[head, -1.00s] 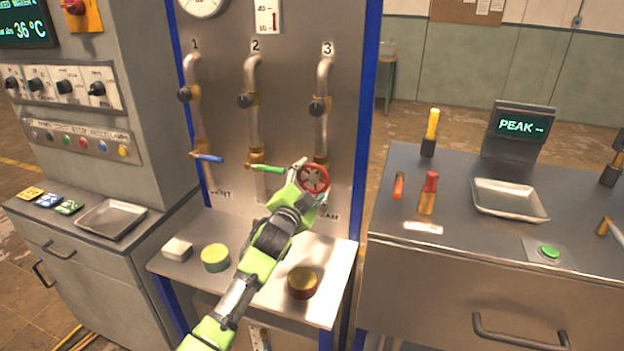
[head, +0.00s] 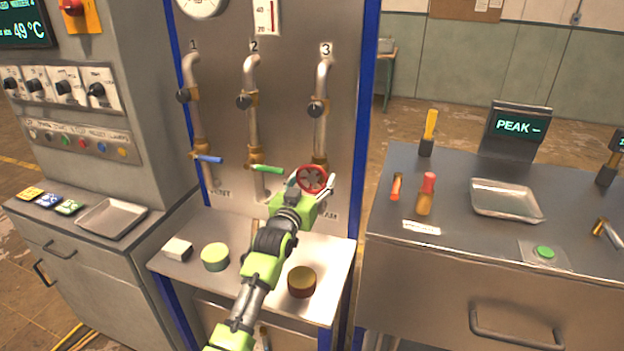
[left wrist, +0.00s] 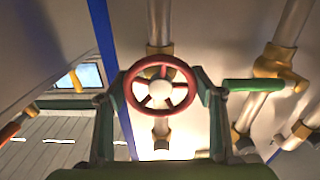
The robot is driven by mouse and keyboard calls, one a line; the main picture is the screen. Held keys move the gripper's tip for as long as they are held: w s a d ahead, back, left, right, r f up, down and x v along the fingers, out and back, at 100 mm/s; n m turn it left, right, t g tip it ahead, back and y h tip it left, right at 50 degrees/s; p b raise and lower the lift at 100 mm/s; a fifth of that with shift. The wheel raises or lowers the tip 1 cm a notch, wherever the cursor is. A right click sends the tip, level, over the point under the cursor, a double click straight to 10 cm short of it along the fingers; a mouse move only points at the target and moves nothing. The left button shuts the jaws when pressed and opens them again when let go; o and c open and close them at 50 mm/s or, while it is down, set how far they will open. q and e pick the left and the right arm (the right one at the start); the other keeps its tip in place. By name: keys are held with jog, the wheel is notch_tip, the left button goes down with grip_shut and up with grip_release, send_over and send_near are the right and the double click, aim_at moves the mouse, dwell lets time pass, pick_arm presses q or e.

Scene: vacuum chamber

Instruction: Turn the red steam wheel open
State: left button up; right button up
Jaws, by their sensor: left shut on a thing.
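The red steam wheel (head: 313,179) sits at the bottom of pipe 3 on the grey panel. My left gripper (head: 312,184) is at the wheel, with one finger on each side of its rim. In the left wrist view the red wheel (left wrist: 160,88) lies between the two fingers of my left gripper (left wrist: 160,100), which is shut on it. The wheel's spokes and pale hub show clearly there. My right gripper is not in view.
A green-handled valve (head: 266,169) and a blue-handled valve (head: 208,159) are left of the wheel. Below, the shelf holds a white block (head: 177,249), a green-topped round piece (head: 215,257) and a dark red one (head: 302,282). A bench (head: 400,265) stands at right.

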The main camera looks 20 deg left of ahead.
pick_arm(q)
jog(key=shift+d+n, duration=0.1)
jog(key=shift+n, duration=0.8)
jog(key=o, duration=1.1)
jog(key=s, duration=1.2)
jog(key=shift+a, duration=0.25)
